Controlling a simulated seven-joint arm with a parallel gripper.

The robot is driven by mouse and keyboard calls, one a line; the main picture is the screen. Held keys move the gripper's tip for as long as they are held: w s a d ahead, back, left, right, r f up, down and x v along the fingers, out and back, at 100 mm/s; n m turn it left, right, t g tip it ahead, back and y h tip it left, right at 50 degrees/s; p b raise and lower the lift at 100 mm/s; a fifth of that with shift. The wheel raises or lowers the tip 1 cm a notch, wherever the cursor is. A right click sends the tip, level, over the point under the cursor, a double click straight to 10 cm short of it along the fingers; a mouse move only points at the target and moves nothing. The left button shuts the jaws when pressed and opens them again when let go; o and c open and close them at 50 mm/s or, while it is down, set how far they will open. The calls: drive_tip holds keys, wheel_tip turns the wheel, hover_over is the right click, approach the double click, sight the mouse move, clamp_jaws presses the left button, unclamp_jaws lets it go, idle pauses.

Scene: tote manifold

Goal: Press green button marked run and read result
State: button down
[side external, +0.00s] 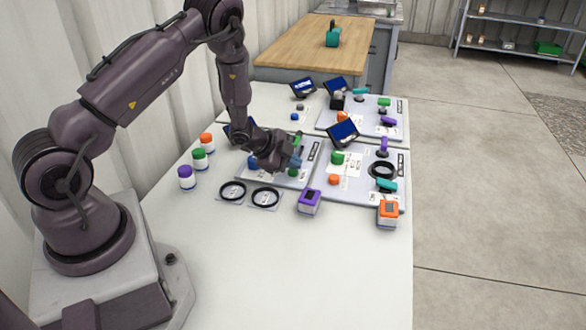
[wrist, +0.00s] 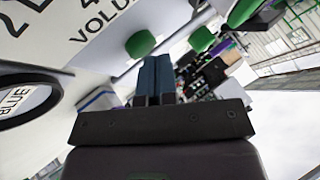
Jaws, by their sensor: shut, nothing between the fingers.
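My gripper (side external: 297,155) is shut and empty, low over the left front panel (side external: 250,176). In the wrist view its two blue-grey fingers (wrist: 152,76) are together, pointing at a round green button (wrist: 140,43) on a white panel with the printed word "VOLU…". The fingertips look close to this button; I cannot tell whether they touch. A green piece (side external: 293,172) shows just below my gripper in the side view. Another green button (side external: 338,158) is on the right front panel. No "run" label is legible. The dark-blue screen (side external: 342,133) has no readable result.
Two black rings (side external: 233,191) (side external: 265,197) lie in front of the panel. A purple-topped block (side external: 310,201) and an orange-topped block (side external: 388,213) stand to the right. Several capped jars (side external: 187,178) stand left. The near table (side external: 300,275) is clear.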

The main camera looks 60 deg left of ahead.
sight(292, 172)
drive_tip(key=shift+r, duration=0.85)
drive_tip(key=shift+r, duration=2.55)
